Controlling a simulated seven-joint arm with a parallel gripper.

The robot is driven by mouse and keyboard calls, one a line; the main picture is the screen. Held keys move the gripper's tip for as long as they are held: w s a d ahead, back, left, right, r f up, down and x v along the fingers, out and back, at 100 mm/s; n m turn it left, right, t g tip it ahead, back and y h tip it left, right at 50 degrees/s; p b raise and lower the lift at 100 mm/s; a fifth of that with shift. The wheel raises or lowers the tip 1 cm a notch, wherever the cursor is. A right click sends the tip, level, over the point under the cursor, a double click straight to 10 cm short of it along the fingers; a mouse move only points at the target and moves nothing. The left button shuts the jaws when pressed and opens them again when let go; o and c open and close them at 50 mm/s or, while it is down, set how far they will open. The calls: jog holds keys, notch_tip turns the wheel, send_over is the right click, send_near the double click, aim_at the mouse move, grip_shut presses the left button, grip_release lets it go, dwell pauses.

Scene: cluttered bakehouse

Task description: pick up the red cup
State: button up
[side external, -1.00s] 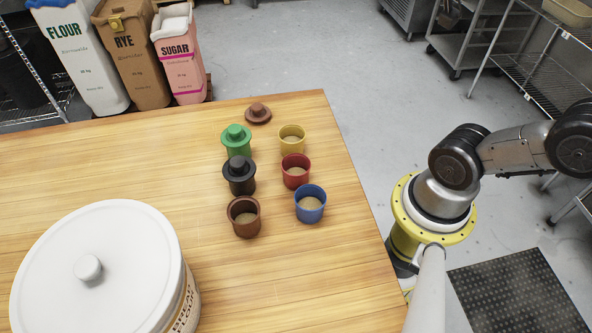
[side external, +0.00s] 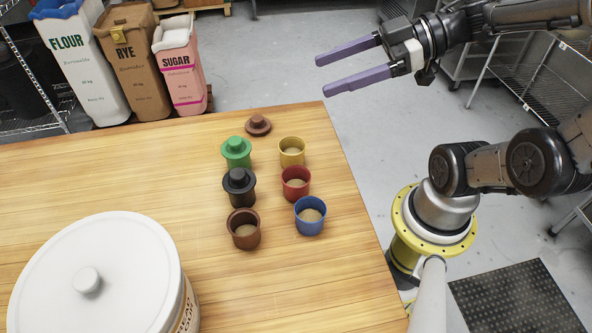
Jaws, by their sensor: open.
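The red cup (side external: 296,189) stands upright and uncovered on the wooden table, with tan contents showing inside. It sits in the right-hand row, between the yellow cup (side external: 292,157) behind it and the blue cup (side external: 310,223) in front. My gripper (side external: 320,74) is at the top right of the view, its two purple fingers apart and pointing left. It is open and empty, well apart from the red cup and appearing beyond it in the picture.
A green lidded cup (side external: 236,158), a black lidded cup (side external: 240,194) and an open brown cup (side external: 244,237) form the left row. A loose brown lid (side external: 258,125) lies behind. A large white container (side external: 130,260) fills the front left of the table (side external: 110,165).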

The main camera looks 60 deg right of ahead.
jog(key=s+a+f+g, duration=0.1)
jog(key=s, duration=0.1)
send_near(296, 184)
jog(key=a, duration=0.3)
jog(key=shift+w+r+y, duration=0.25)
jog(key=shift+r+y, duration=0.05)
jog(key=shift+r, duration=0.05)
jog(key=shift+x, duration=3.75)
jog(key=shift+w, duration=0.1)
jog(key=c, duration=1.1)
jog(key=shift+r, duration=0.25)
